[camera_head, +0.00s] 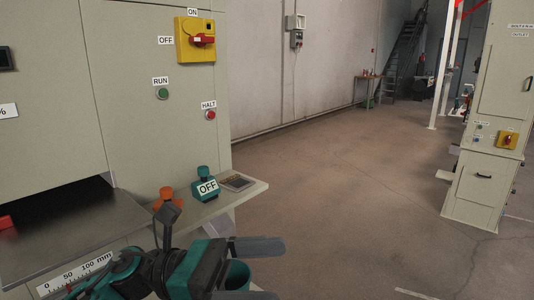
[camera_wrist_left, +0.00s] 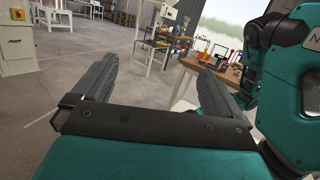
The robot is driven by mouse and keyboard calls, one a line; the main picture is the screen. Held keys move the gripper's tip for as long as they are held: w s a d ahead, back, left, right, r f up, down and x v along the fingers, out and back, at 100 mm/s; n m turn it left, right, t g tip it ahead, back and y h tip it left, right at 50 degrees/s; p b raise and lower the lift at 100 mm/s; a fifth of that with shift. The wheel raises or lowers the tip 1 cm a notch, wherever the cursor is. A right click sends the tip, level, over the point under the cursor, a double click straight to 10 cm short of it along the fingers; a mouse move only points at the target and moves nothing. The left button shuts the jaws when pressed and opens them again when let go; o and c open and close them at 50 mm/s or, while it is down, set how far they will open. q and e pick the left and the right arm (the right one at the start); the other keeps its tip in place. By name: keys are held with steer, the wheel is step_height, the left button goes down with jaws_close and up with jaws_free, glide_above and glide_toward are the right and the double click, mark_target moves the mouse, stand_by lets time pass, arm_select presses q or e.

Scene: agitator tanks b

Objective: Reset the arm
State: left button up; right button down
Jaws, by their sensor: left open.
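My left arm comes in at the bottom left of the head view, below the front of a grey machine cabinet (camera_head: 165,40). My left gripper (camera_head: 262,270) is open and empty, its fingers pointing right, in front of the cabinet's small shelf. In the left wrist view its two dark fingers (camera_wrist_left: 157,85) stand apart with nothing between them. My right gripper is not in view.
The shelf (camera_head: 246,194) carries a teal device labelled OFF (camera_head: 206,185), an orange-topped device (camera_head: 166,196) and a flat dark item. A yellow switch panel (camera_head: 195,39) is above. Another cabinet (camera_head: 492,130) stands right. Floor between is clear. The wrist view shows a wooden table (camera_wrist_left: 222,75).

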arm_select(q)
steer(key=w+a+f+n+t+y, duration=0.2)
steer(key=a+f+n+t+y, duration=0.15)
steer(key=n+t, duration=0.6)
steer(key=w+a+f+n+t+y, duration=0.2)
steer(key=f+n+t, duration=0.2)
steer(key=n, duration=1)
steer(key=w+a+f+n+t+y, duration=0.2)
steer(key=a+f+n+t+y, duration=0.15)
steer(key=n+t, duration=0.55)
steer(key=s+a+f+n+g+y, duration=0.2)
steer(key=s+f+n+g+y, duration=0.1)
steer(key=f+n, duration=0.3)
steer(key=s+a+f+n+g+y+p, duration=0.1)
steer(key=s+a+f+n+g+y, duration=0.2)
steer(key=s+f+n, duration=0.3)
steer(key=s+a+f+n+g+y, duration=0.2)
steer(key=s+f+n+g, duration=0.1)
steer(key=f+n, duration=0.4)
step_height(320, 180, down, 3)
steer(key=shift+s+a+f+y, duration=0.2)
steer(key=shift+s+a+y, duration=0.2)
steer(key=shift+s, duration=0.25)
